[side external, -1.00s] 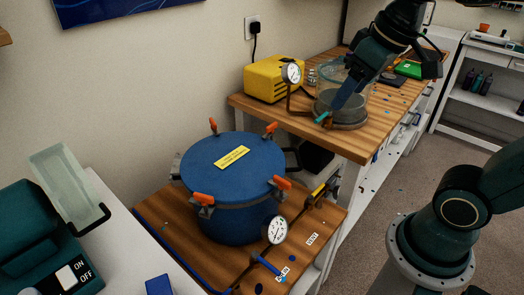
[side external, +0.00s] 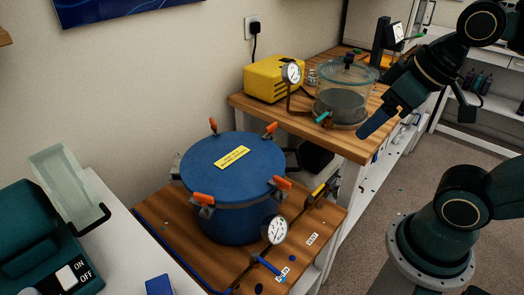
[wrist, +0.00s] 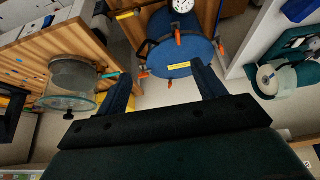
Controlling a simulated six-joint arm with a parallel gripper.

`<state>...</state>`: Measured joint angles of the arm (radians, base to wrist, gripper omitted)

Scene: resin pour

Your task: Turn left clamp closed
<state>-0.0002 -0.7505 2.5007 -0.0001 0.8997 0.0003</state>
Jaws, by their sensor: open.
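The blue pressure pot (side external: 232,170) stands on the wooden board, its lid bearing a yellow label (side external: 232,157). Several orange-handled clamps ring its rim: a back-left one (side external: 213,126) with its handle upright, a back-right one (side external: 270,129), a front-left one (side external: 203,198) and a front-right one (side external: 281,183). I cannot tell which is the left clamp. My gripper (side external: 374,123) is to the right of the pot and apart from it, beside the wooden bench edge. In the wrist view my gripper (wrist: 160,88) is open and empty, with the pot (wrist: 185,55) beyond its fingers.
A glass vacuum chamber (side external: 345,95), a gauge (side external: 291,73) and a yellow box (side external: 275,78) stand on the wooden bench (side external: 360,148). A dial gauge (side external: 274,230) and a blue-handled valve (side external: 266,265) are in front of the pot. A green ON/OFF machine (side external: 40,245) is at left.

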